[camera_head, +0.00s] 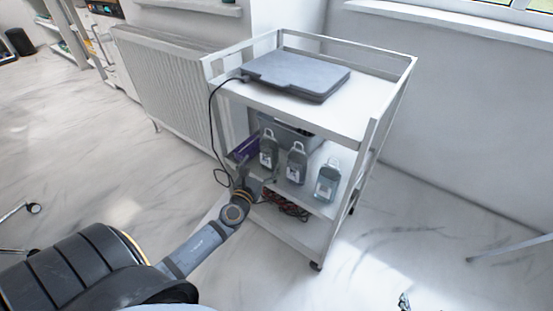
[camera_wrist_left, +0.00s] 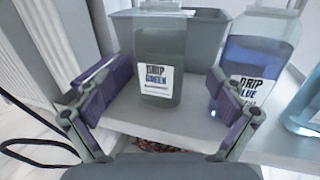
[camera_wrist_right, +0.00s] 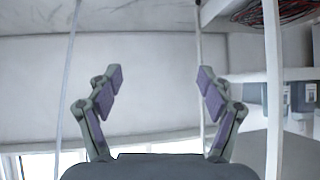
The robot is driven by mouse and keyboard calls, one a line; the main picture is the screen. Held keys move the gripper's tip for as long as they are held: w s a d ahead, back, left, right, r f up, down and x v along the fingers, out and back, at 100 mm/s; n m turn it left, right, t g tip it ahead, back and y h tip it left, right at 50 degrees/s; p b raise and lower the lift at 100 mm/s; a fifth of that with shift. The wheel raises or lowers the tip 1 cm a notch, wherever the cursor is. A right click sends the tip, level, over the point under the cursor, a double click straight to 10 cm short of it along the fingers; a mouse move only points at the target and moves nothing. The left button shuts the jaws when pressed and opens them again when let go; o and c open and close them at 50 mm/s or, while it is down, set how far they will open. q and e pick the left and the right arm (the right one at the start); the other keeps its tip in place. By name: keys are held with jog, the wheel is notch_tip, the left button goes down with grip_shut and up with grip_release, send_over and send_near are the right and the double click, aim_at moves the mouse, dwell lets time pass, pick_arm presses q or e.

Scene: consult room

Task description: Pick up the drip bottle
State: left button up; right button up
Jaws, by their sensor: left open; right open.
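Three drip bottles stand upright in a row on the middle shelf of the white trolley (camera_head: 345,126). The leftmost bottle (camera_head: 268,153) reads "DRIP GREEN" in the left wrist view (camera_wrist_left: 160,55). The middle bottle (camera_head: 297,165) has blue liquid and reads "DRIP BLUE" in the left wrist view (camera_wrist_left: 258,55). The third bottle (camera_head: 327,181) is pale teal, partly cut off in the left wrist view (camera_wrist_left: 307,105). My left gripper (camera_wrist_left: 163,98) is open at the shelf, with the green bottle between its fingers; contact is not evident. My right gripper (camera_wrist_right: 160,78) is open and empty, away from the bottles.
A grey bin (camera_wrist_left: 205,35) stands behind the bottles. A grey laptop-like device (camera_head: 296,73) lies on the trolley top, with a black cable (camera_head: 211,125) hanging at the left. Dark reddish cables (camera_head: 286,206) lie on the bottom shelf. A radiator (camera_head: 172,85) is left of the trolley.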

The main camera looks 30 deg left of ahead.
pick_arm(q)
jog(key=shift+w+a, duration=0.15)
jog(key=shift+w, duration=0.7)
jog(key=w, duration=0.2)
jog(key=w+a, duration=0.1)
jog(key=w, duration=0.2)
jog(key=c, duration=1.5)
pick_arm(e)
jog(key=w+r, duration=0.1)
jog(key=w+r+t, duration=0.1)
jog(key=shift+w+d+r, duration=0.1)
jog(key=shift+r, duration=0.25)
pick_arm(q)
jog(key=shift+r+p, duration=0.65)
jog(key=shift+r, duration=0.3)
jog(key=shift+r+p, duration=0.85)
jog(key=shift+r, duration=0.05)
jog(key=shift+s+d, duration=0.1)
jog(key=shift+s, duration=0.25)
send_near(267, 147)
jog(key=s, duration=0.2)
jog(key=s+d, duration=0.1)
jog(key=s, duration=0.2)
jog(key=shift+s+f, duration=0.2)
jog(key=shift+s, duration=0.1)
pick_arm(e)
jog(key=s+f+g, duration=0.7)
jog(key=s+f, duration=0.2)
jog(key=s, duration=0.3)
jog(key=shift+a, duration=0.35)
